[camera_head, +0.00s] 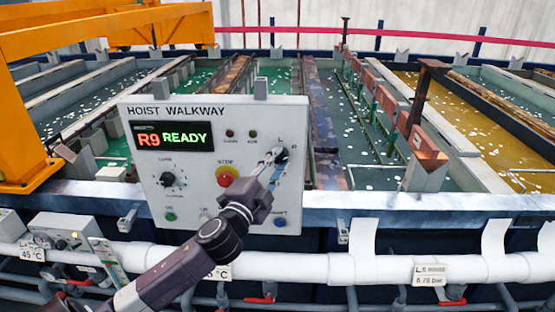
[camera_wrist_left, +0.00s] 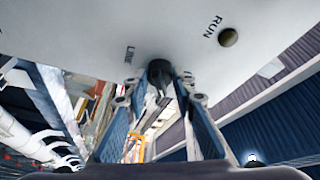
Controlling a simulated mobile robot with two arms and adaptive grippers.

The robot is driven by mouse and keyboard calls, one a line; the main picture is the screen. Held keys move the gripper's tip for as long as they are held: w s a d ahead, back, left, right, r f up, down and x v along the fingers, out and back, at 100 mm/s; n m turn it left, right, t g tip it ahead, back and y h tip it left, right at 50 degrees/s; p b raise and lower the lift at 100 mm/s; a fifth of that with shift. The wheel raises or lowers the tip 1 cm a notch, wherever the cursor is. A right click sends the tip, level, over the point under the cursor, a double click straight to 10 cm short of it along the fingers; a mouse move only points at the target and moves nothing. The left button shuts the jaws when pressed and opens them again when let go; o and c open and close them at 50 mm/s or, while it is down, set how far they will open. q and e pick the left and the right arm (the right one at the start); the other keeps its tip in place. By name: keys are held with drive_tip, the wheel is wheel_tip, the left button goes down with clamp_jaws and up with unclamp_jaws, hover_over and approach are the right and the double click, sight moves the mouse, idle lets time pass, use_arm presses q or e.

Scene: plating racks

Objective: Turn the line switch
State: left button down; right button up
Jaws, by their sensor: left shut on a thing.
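The grey control panel (camera_head: 140,190) headed HOIST WALKWAY stands in the middle of the head view. The line switch (camera_head: 281,154) is a small dark knob at its upper right. My left gripper (camera_head: 272,172) reaches up to it from below and covers part of the panel. In the left wrist view, the black knob (camera_wrist_left: 160,72) sits between the fingertips of my left gripper (camera_wrist_left: 160,88), which is shut on it. A label that seems to read LINE lies beside it. Which way the knob points is hard to tell. My right gripper is not in view.
White pipes (camera_head: 300,268) run below. Tanks lie behind; an orange frame (camera_head: 22,130) stands left.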

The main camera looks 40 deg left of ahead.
use_arm(q)
drive_tip(key=shift+m+g, duration=0.3)
drive_tip(key=shift+m, duration=0.3)
drive_tip(key=c, duration=1.6)
unclamp_jaws()
drive_tip(key=shift+s+d+f, duration=0.1)
drive_tip(key=shift+s, duration=0.5)
drive_tip(key=s+d, duration=0.1)
drive_tip(key=s, duration=0.9)
drive_tip(key=shift+s+d+f, duration=0.25)
drive_tip(key=shift+s+d, duration=0.05)
drive_tip(key=shift+s, duration=0.05)
